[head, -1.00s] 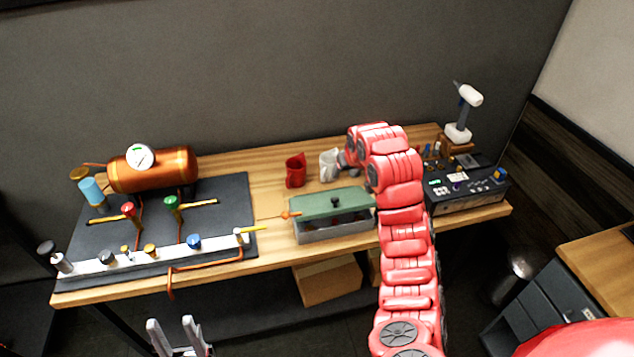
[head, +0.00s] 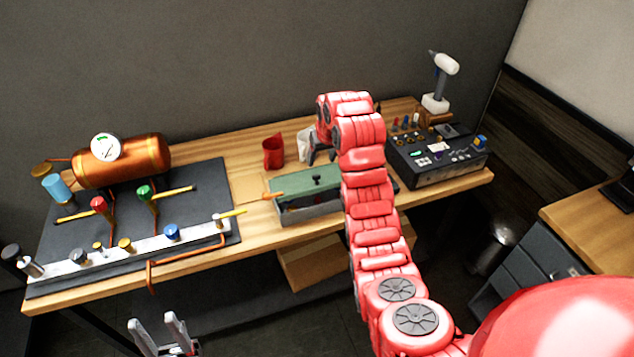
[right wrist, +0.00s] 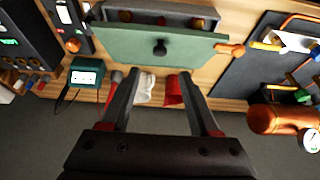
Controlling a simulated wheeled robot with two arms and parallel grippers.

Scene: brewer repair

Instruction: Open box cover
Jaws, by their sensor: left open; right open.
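The box (head: 308,212) is grey and stands on the wooden workbench. Its green cover (head: 296,185) lies on top, slightly askew, with a gap below its front edge and a dark knob (head: 319,180) on it. In the right wrist view the green cover (right wrist: 190,48) and its black knob (right wrist: 160,47) are ahead of the fingers. My right gripper (right wrist: 156,75) is open and empty, apart from the cover; in the head view it is partly hidden behind my red arm, behind the box. My left gripper (head: 160,325) is open and empty, low in front of the bench.
A red cup (head: 273,152) and a white cup (head: 304,145) stand behind the box. An orange-tipped tool lies against its left end. A copper boiler (head: 125,162) on a dark mat is at left. A black control unit (head: 437,155) is at right.

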